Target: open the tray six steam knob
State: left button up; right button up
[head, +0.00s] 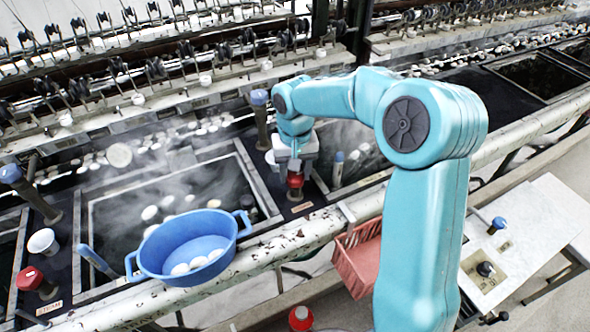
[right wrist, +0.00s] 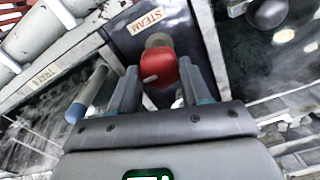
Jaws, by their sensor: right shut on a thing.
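A red steam knob (head: 295,181) stands on the dark deck between two basins, and my right gripper (head: 296,162) reaches down onto it from above. In the right wrist view, the red knob (right wrist: 160,70) sits between the two fingers of my right gripper (right wrist: 158,82), which is shut on it. A label reading STEAM (right wrist: 143,22) lies beside the knob. In the head view, this label (head: 302,208) is small and unreadable. My left gripper is not in view.
A blue tub (head: 190,245) with white cocoons sits on the front edge of the left basin. Another red knob (head: 30,278) is at the far left, near a white cup (head: 42,241). A red crate (head: 358,262) stands below the pipe rail (head: 270,250).

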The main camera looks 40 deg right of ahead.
aim_at(295, 175)
jog(key=o, duration=1.1)
jog(key=shift+a, duration=0.1)
jog(key=shift+c, duration=0.2)
jog(key=shift+r, duration=0.3)
notch_tip(295, 175, up, 16)
jog(key=p, duration=0.1)
jog(key=shift+f+p, duration=0.15)
jog(key=shift+p, duration=0.15)
